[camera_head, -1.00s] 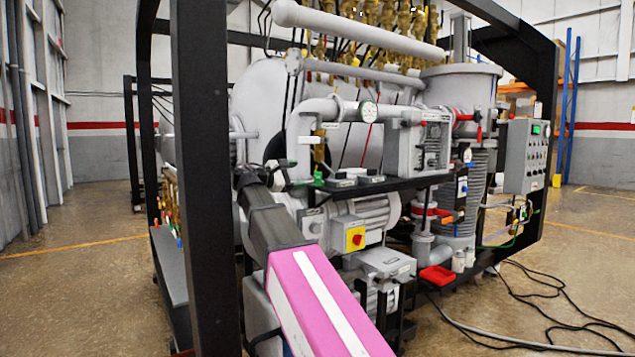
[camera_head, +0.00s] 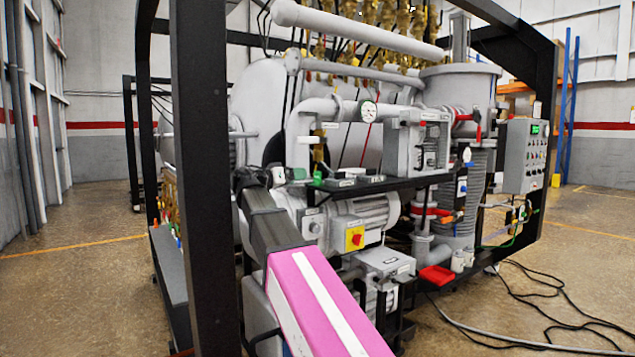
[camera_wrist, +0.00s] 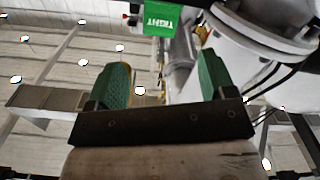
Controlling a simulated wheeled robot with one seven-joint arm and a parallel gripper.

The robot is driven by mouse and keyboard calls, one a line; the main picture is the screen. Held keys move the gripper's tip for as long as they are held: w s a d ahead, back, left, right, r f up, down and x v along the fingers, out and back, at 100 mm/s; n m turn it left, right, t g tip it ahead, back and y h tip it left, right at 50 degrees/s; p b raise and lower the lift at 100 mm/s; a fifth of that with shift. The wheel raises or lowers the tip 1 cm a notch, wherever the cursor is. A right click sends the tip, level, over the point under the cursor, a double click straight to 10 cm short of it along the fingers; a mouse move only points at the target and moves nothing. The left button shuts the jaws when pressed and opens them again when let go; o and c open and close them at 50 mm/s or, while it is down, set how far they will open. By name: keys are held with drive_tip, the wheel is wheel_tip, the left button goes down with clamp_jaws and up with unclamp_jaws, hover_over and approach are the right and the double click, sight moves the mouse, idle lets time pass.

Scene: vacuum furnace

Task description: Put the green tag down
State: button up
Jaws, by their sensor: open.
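The green tag (camera_wrist: 162,18), with the word TIGHT on it upside down, shows at the top of the wrist view. A small green patch (camera_head: 318,178) in the head view, by the black shelf, looks like the same tag. My gripper (camera_wrist: 162,72) is open, with its two green-padded fingers apart and nothing between them. The tag is beyond the fingertips, apart from both fingers in the picture. In the head view my gripper (camera_head: 284,176) is small, just left of the green patch. What supports the tag is not clear.
A black shelf (camera_head: 385,184) carries small labelled blocks beside the gripper. Grey pipes (camera_head: 300,130) with a gauge (camera_head: 368,111) stand close above. A motor (camera_head: 365,212) lies below, and a black frame post (camera_head: 204,180) stands left of my arm.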

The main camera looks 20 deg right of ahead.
sight(317, 173)
drive_tip(key=w+d+m, duration=0.1)
drive_tip(key=d, duration=0.2)
drive_tip(key=w+d+m, duration=0.1)
drive_tip(key=d, duration=0.3)
drive_tip(key=w+d+m, duration=0.1)
drive_tip(key=d, duration=0.2)
drive_tip(key=shift+w+d+r+m, duration=0.15)
drive_tip(key=shift+w+m, duration=0.15)
drive_tip(key=shift+m, duration=0.1)
drive_tip(key=shift+c, duration=0.3)
drive_tip(key=c, duration=1)
drive_tip(key=shift+r, duration=0.1)
